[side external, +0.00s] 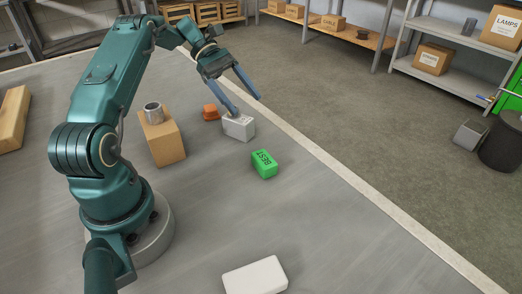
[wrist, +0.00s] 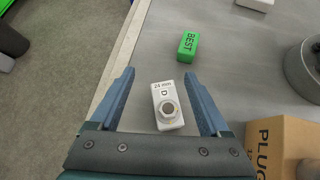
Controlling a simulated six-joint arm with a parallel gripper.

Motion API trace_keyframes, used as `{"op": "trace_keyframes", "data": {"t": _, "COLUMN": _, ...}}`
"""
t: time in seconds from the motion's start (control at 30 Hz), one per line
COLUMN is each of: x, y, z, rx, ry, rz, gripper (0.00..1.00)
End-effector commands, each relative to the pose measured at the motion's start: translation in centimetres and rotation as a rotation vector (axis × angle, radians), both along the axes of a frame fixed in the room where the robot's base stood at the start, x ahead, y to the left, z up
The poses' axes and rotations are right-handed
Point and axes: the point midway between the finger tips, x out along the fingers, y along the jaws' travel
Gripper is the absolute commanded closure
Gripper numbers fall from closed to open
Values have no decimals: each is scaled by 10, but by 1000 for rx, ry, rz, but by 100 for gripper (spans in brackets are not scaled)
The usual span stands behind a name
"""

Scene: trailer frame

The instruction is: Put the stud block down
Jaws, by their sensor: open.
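The stud block is a pale grey-white block (side external: 240,130) that appears to rest on the grey table. My gripper (side external: 248,106) is open. In the wrist view my gripper's (wrist: 158,73) blue fingers stand to either side of the block, with a visible gap on each side. In the side view the fingers are above and close to the block; whether one touches it I cannot tell.
A green "BEST" block (side external: 264,164) lies in front of the stud block. An orange piece (side external: 211,112) is close by on its left. A brown box (side external: 166,146) with a metal cylinder (side external: 153,113) stands further left. A white block (side external: 256,276) lies near the front. The table's pale edge (side external: 345,175) runs to the right.

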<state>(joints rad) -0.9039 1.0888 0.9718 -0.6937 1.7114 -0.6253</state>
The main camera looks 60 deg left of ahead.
Motion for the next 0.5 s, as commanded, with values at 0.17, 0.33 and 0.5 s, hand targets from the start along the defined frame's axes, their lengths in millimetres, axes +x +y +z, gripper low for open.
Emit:
{"op": "trace_keyframes", "data": {"t": 0.17, "x": 0, "y": -46, "z": 37, "rx": 228, "ry": -84, "rz": -204, "gripper": 20}}
{"op": "trace_keyframes", "data": {"t": 0.33, "x": -17, "y": -87, "z": 63, "rx": 433, "ry": -186, "rz": -404, "gripper": 20}}
{"op": "trace_keyframes", "data": {"t": 0.5, "x": -45, "y": -122, "z": 82, "rx": 628, "ry": -313, "rz": -610, "gripper": 20}}
